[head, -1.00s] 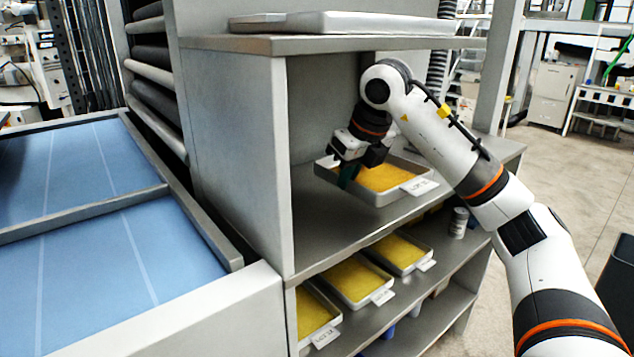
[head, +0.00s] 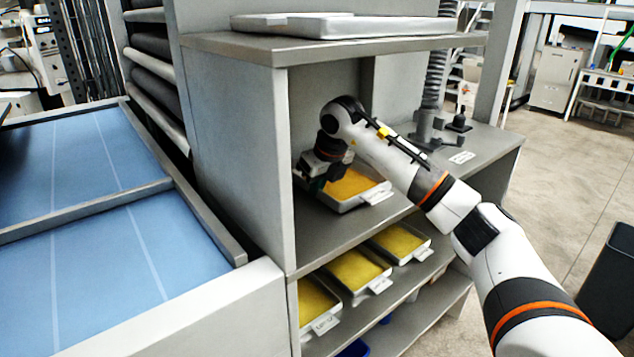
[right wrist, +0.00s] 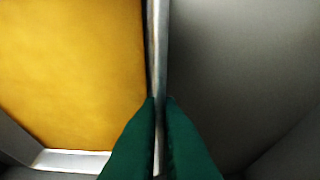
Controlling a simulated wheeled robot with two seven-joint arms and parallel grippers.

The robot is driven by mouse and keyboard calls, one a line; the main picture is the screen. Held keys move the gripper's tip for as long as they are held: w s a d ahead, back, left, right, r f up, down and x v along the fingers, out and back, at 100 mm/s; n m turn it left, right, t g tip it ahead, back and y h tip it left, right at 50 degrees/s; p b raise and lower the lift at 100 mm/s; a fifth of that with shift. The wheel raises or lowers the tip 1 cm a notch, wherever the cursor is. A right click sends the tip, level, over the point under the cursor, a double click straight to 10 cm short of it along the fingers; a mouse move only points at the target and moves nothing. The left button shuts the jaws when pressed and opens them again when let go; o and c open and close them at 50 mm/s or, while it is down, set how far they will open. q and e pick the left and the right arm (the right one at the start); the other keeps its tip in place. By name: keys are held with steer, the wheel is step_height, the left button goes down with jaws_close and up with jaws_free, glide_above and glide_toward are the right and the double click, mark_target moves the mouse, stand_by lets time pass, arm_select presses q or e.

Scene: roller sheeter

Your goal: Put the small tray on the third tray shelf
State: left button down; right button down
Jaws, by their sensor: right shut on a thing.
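The small tray (head: 350,190) is pale with a yellow filling and a white tag at its front right. It is inside the open bay, low over the upper shelf board (head: 385,222); I cannot tell whether it touches the board. My right gripper (head: 314,184) is at the tray's left end. In the right wrist view its green fingers (right wrist: 161,110) are shut on the tray's thin wall (right wrist: 154,50), with the yellow filling on the left and grey surface on the right. My left gripper is in neither view.
Several similar yellow trays (head: 356,272) stand in a row on the shelf below. The bay's left side panel (head: 245,150) is close to my right gripper. A white tray (head: 345,27) lies on top. A dark fixture (head: 428,128) stands at the back right. Board space right of the tray is clear.

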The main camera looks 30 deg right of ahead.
steer(key=shift+f, duration=0.1)
steer(key=c, duration=1.6)
jaws_free()
steer(key=b+v, duration=0.1)
steer(key=v, duration=0.7)
steer(key=shift+a, duration=0.1)
steer(key=shift+w+f, duration=0.1)
steer(key=shift+f, duration=0.1)
